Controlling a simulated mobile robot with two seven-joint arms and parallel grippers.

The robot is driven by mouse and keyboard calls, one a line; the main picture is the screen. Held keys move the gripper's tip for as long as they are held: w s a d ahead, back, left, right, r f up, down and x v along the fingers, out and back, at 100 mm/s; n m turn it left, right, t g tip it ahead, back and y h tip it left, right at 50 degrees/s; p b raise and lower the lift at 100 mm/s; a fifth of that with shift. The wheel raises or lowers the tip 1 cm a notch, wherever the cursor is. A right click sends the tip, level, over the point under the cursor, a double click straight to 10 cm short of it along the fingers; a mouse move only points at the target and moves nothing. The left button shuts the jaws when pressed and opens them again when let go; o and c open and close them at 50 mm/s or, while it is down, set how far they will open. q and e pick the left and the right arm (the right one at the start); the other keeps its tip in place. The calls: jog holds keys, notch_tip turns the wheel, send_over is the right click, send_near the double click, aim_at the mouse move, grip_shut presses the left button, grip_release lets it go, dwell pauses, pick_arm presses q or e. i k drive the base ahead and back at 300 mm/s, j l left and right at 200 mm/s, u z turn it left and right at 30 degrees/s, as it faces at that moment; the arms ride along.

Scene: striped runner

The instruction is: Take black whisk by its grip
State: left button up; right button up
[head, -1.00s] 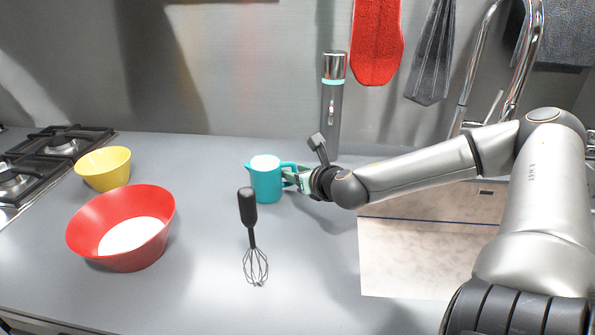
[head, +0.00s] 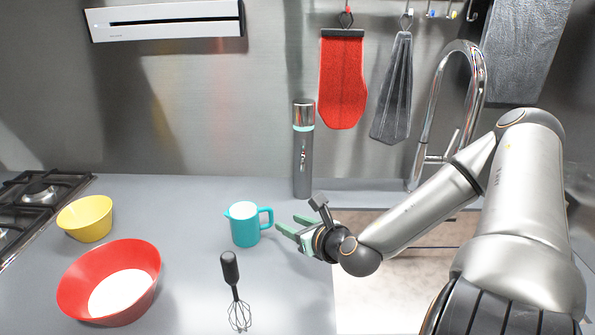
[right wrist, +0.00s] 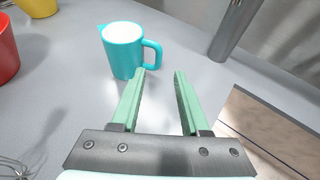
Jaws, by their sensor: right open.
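The black whisk (head: 231,272) stands out on the grey counter in the head view, its dark grip toward the back and its wire loops toward the front. In the right wrist view only its wires (right wrist: 14,166) show, at the lower left edge. My right gripper (head: 281,226) is open and empty, to the right of the whisk and further back. Its green fingers (right wrist: 162,72) point toward the teal jug (right wrist: 124,52), with a small gap to the jug's handle. The jug also stands in the head view (head: 244,228). My left gripper is not in view.
A red bowl (head: 70,283) with white contents and a yellow bowl (head: 85,219) stand at the left, near the stove (head: 35,195). A grey cylinder (head: 303,165) stands by the back wall. The counter between red bowl and whisk is clear.

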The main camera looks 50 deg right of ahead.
aim_at(229, 268)
jog(key=z, duration=1.05)
